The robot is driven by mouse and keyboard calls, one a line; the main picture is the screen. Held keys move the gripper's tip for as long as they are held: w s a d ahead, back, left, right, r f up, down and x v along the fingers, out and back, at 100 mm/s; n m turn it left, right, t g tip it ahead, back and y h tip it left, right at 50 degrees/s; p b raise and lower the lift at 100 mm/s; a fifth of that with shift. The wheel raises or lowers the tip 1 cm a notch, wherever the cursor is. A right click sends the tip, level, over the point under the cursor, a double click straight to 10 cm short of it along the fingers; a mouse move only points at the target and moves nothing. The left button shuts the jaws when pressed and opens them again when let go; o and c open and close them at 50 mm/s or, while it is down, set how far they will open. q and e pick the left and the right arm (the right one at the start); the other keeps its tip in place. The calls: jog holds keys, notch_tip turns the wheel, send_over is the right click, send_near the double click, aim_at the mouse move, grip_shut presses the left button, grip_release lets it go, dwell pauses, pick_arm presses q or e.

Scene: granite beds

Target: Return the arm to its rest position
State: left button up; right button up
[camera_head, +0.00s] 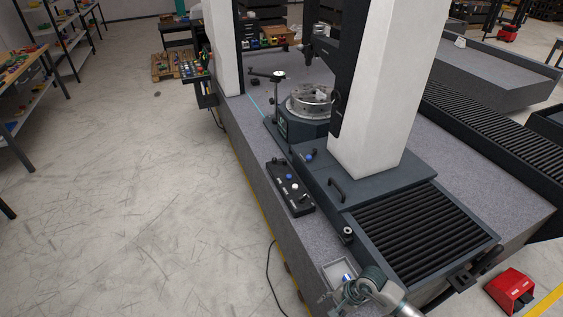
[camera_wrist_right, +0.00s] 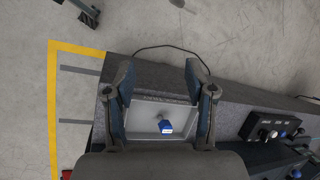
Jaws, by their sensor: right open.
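My right gripper (camera_head: 352,291) is at the bottom of the head view, beside the front corner of the granite bed. In the right wrist view its two fingers (camera_wrist_right: 158,78) are spread wide with nothing held between them. Beyond the fingers is a shallow grey tray (camera_wrist_right: 147,112) holding a small blue-topped piece (camera_wrist_right: 166,126). The tray (camera_head: 332,270) also shows in the head view, partly hidden by the gripper. I cannot tell the exact gap between gripper and tray. My left gripper is in neither view.
A control box (camera_head: 290,187) with knobs sits on the granite bed (camera_head: 250,130). A white column (camera_head: 378,100) rises beside a round chuck (camera_head: 312,100). A black ribbed cover (camera_head: 425,232) lies right of the tray. A red pedal box (camera_head: 510,290) is on the floor.

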jog(key=s+a+r+m+t+y, duration=0.15)
jog(key=a+r+m+y, duration=0.35)
jog(key=a, duration=0.6)
notch_tip(320, 180, up, 16)
jog(key=w+a+m+t+y, duration=0.25)
jog(key=m+t+y, duration=0.45)
jog(key=m+t, duration=0.5)
jog(key=w+d+m+t+h, duration=0.3)
jog(key=d+m+t+h, duration=0.45)
jog(key=m, duration=1.15)
jog(key=s+d+f+m+g+h, duration=0.2)
jog(key=d+f+m+g+h, duration=0.3)
jog(key=d+f+m+h, duration=0.7)
jog(key=s+f+m+g+y, duration=0.1)
jog(key=s+f+m+g, duration=0.55)
jog(key=s, duration=0.45)
jog(key=s+f+m+g+y, duration=0.2)
jog(key=s+f+m+g, duration=0.45)
jog(key=s, duration=0.35)
notch_tip(320, 180, down, 26)
jog(key=s+r+g, duration=0.1)
jog(key=s, duration=0.1)
jog(key=s+d+f+g, duration=0.1)
jog(key=s+d+f, duration=0.1)
jog(key=s+f, duration=1.4)
jog(key=shift+s+d+f, duration=0.35)
jog(key=shift+s, duration=0.25)
